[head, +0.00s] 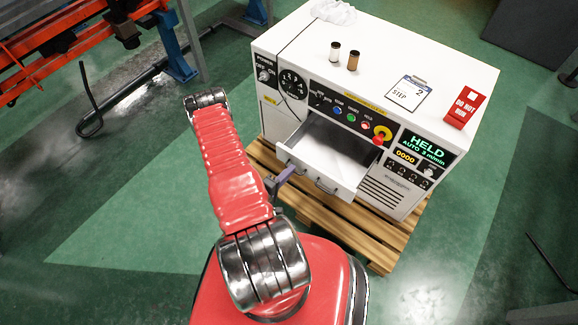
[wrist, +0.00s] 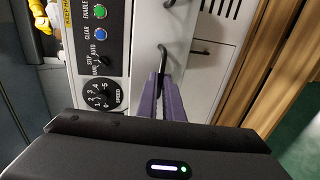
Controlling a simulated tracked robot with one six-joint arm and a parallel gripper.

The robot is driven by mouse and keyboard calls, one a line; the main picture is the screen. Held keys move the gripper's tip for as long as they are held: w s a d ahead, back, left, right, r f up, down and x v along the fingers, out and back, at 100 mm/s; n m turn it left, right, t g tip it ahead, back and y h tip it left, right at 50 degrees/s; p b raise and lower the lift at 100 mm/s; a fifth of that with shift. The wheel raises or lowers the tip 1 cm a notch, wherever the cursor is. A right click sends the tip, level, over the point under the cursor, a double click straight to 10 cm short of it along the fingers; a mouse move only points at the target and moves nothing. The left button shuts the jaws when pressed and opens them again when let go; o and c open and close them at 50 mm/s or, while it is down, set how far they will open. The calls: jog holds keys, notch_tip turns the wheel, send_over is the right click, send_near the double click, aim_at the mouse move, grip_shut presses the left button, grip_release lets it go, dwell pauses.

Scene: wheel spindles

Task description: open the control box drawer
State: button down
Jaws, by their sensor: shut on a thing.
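The white control box (head: 420,70) stands on a wooden pallet. Its drawer (head: 345,172) is pulled out of the front, and the visible inside is empty. My gripper (head: 287,172) is at the left part of the drawer front, shut on a drawer handle (wrist: 163,54). In the wrist view, the purple fingers (wrist: 165,84) close on this dark handle. A second handle (head: 325,187) is on the drawer front to the right; it also shows in the wrist view (wrist: 200,52).
The pallet (head: 345,230) sticks out below the box. On top are two small cylinders (head: 353,60), a step card (head: 408,93) and a red "do not run" sign (head: 465,107). Knobs and buttons, including a red one (head: 380,137), are above the drawer. Green floor (head: 120,225) is clear at left.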

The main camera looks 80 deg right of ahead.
jog(key=shift+s+a+f, duration=0.15)
jog(key=shift+a+f, duration=0.05)
jog(key=shift+a, duration=0.05)
jog(key=c, duration=1.9)
grip_release()
jog(key=shift+r, duration=0.1)
jog(key=shift+d, duration=0.1)
jog(key=shift+v, duration=6.05)
